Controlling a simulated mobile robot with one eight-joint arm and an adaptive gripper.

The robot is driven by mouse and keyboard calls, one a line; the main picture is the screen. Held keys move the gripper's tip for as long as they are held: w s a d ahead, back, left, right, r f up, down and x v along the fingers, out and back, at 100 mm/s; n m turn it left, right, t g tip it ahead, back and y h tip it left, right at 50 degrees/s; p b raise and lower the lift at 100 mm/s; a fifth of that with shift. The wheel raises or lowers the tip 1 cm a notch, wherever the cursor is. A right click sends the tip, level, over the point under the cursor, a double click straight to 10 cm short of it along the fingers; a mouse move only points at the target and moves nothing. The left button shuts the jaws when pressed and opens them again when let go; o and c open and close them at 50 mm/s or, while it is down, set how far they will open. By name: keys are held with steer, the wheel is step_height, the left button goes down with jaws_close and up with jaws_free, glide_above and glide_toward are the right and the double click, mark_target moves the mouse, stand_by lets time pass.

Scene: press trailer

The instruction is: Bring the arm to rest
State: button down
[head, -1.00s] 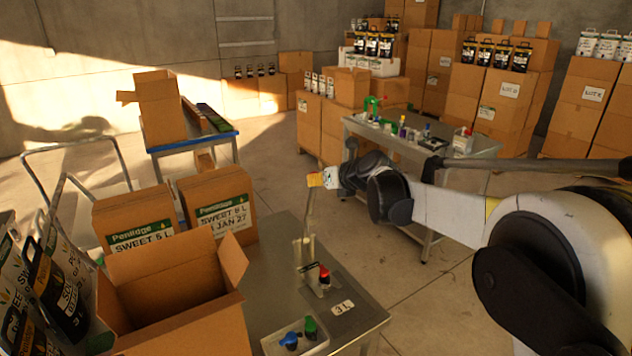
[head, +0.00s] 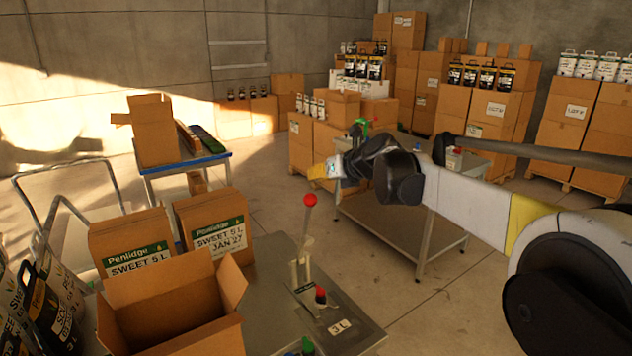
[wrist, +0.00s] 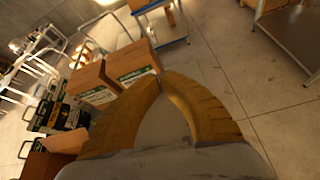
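My arm (head: 470,190) reaches in from the right edge of the head view, roughly level, over the floor and in front of the back metal table. My gripper (head: 316,172) is at its left end, with yellow fingers. It is up and slightly right of a red ball knob (head: 310,200) on an upright lever, with a small visible gap in the picture. In the wrist view the two ribbed yellow-brown fingers (wrist: 164,80) come together at their tips. Nothing shows between them but floor. My gripper is shut and empty.
A metal bench (head: 350,300) holds the lever stand, a red button and an open carton (head: 170,335). Two labelled cartons (head: 218,232) stand behind it. The back metal table (head: 440,205) is close behind my arm. A hand cart (head: 65,200) is at left. Open floor (head: 290,210) lies between benches.

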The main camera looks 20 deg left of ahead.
steer(key=shift+s+r, duration=0.1)
steer(key=shift+s, duration=0.05)
steer(key=s+d+f+n+h+b, duration=0.35)
steer(key=s+d+n, duration=0.45)
steer(key=d, duration=0.4)
steer(key=s+d+f+n+h+b, duration=0.2)
steer(key=s+d+f+n+b, duration=0.35)
steer(key=s+d, duration=0.55)
steer(key=s+d+f+n+h+b, duration=0.4)
steer(key=s+d+f+n, duration=1)
steer(key=s+d+f, duration=0.4)
steer(key=s+b, duration=0.1)
steer(key=s, duration=0.1)
steer(key=shift+s+f, duration=0.2)
steer(key=shift+s, duration=0.1)
steer(key=shift+d+h, duration=0.1)
steer(key=shift+h, duration=0.15)
